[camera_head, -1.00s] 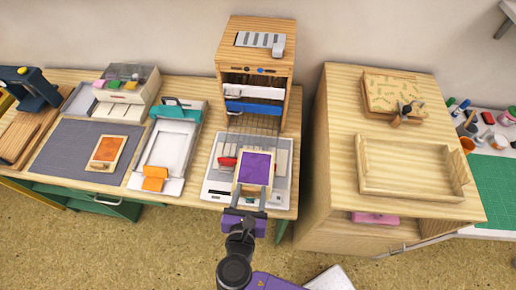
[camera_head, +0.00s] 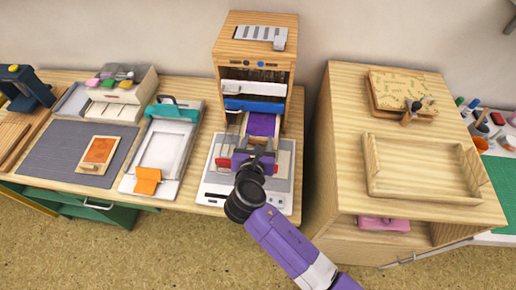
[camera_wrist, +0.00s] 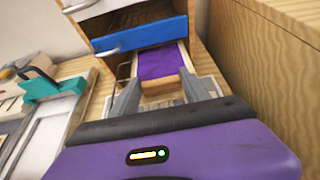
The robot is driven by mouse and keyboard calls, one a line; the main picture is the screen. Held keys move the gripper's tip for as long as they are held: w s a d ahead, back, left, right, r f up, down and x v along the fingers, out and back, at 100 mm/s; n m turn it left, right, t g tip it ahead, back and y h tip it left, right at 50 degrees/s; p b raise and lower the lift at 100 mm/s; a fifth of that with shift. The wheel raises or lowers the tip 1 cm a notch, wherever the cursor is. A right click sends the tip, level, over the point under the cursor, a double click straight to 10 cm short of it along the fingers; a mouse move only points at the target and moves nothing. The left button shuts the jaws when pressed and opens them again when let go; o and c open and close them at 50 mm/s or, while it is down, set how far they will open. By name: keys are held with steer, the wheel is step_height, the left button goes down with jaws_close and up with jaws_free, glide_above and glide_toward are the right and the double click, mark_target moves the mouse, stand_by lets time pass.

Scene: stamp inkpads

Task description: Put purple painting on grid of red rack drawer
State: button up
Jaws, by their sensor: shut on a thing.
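The purple painting (camera_head: 262,124), a purple sheet in a pale wooden frame, is in front of the wooden rack (camera_head: 257,47), below its blue drawer (camera_head: 255,107). My gripper (camera_head: 254,149) is shut on the frame's near edge. In the wrist view, the painting (camera_wrist: 162,62) lies between and beyond the fingers (camera_wrist: 160,85), its far end under the blue drawer (camera_wrist: 140,37). Part of the wire grid (camera_wrist: 123,72) shows at its left. A red handle piece (camera_head: 219,161) shows left of my gripper. Whether the painting touches the grid cannot be told.
A white drawer (camera_head: 247,90) is above the blue one. The wooden cabinet (camera_head: 345,130) stands close on the right. A teal-clamped white frame (camera_head: 160,150) and an orange painting (camera_head: 99,150) on a grey mat (camera_head: 62,158) lie to the left.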

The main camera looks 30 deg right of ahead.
steer(key=shift+w+d+f+b, duration=0.1)
steer(key=shift+f+b, duration=1.8)
steer(key=shift+b, duration=0.45)
steer(key=shift+r, duration=0.1)
steer(key=o, duration=1.4)
steer(key=v, duration=1.2)
